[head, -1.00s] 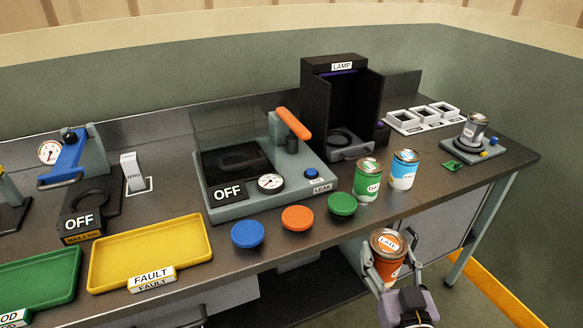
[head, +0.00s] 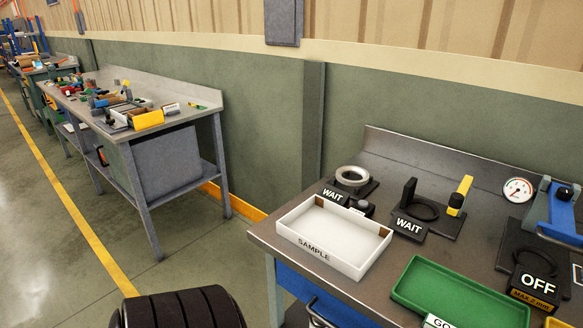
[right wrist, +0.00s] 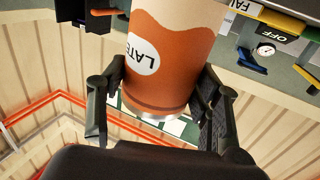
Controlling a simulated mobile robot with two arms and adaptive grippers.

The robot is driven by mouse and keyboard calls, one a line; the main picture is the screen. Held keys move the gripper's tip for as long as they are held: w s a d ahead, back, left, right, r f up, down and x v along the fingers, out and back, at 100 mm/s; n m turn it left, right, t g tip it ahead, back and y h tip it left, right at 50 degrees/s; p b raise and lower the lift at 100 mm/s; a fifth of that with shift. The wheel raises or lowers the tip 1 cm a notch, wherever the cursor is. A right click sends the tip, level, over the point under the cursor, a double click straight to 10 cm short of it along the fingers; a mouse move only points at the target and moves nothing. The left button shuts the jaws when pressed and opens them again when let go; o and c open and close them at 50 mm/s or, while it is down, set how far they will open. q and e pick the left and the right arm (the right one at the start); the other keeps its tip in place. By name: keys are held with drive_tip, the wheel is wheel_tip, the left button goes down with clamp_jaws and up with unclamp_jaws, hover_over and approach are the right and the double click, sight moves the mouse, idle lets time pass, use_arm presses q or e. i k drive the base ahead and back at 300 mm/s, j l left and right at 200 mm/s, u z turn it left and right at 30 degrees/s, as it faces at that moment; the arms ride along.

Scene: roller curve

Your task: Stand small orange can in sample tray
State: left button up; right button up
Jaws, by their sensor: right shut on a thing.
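The white sample tray (head: 361,259), labelled SAMPLE, sits at the left end of the near workbench in the head view. It looks empty. The small orange can (right wrist: 180,60), with a white label reading LATE, fills the middle of the right wrist view. My right gripper (right wrist: 160,100) is shut on the can, with a finger on each side of it. The right gripper and the can are out of the head view. My left gripper shows in neither current view.
A green tray (head: 415,275) lies to the right of the sample tray. Two fixtures with WAIT signs, one with a grey ring (head: 352,177), stand behind it. A gauge (head: 517,190) and OFF device are further right. Another bench (head: 172,122) stands at left across open floor.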

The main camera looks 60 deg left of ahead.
sight(308, 231)
drive_tip(key=k+j, duration=0.1)
drive_tip(key=j, duration=0.35)
drive_tip(key=k+j, duration=0.1)
drive_tip(key=j, duration=0.4)
drive_tip(key=k+j, duration=0.15)
drive_tip(key=j, duration=0.3)
drive_tip(key=k+j, duration=0.1)
drive_tip(key=j, duration=0.4)
drive_tip(key=k+j+u, duration=0.1)
drive_tip(key=j, duration=0.35)
drive_tip(key=k+j, duration=0.1)
drive_tip(key=j, duration=0.35)
